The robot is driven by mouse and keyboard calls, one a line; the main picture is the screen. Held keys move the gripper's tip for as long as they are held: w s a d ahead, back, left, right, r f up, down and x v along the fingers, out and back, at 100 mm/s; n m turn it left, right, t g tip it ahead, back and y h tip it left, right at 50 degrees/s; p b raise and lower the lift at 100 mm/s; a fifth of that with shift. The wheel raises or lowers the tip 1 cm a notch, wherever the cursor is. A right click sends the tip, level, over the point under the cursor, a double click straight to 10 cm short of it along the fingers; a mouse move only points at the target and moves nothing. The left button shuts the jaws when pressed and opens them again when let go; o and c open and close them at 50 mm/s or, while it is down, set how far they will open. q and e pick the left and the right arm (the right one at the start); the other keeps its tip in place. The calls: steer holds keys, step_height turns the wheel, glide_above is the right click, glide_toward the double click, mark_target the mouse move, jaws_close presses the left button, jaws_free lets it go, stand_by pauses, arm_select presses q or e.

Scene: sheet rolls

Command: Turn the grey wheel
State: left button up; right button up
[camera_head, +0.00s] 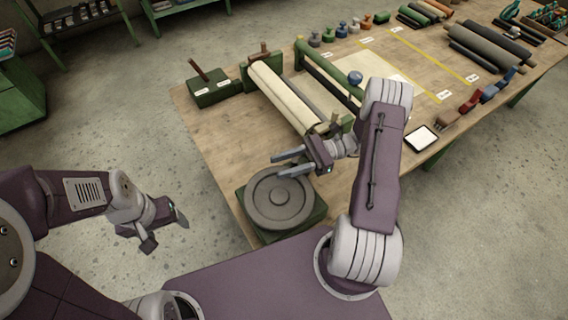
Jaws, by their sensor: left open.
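The grey wheel (265,208) lies flat on a green base (318,212) at the near left corner of the wooden table. It has a raised rim and a small round hub in its middle. My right gripper (277,166) is just above or at the wheel's far edge, its two fingers apart and pointing left. Nothing shows between them, and I cannot tell whether they touch the rim. My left gripper (168,237) is open and empty, over the floor to the left of the table.
A cream roll in a green frame (283,95) stands just behind the wheel. A green block with a handle (209,92) is at the left edge. A white-topped tray (421,139) lies right of my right arm. More rolls (485,50) lie at the back.

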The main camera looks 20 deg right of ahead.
steer(key=shift+w+d, duration=0.1)
steer(key=shift+d, duration=0.35)
steer(key=d+b, duration=0.2)
steer(key=d, duration=0.6)
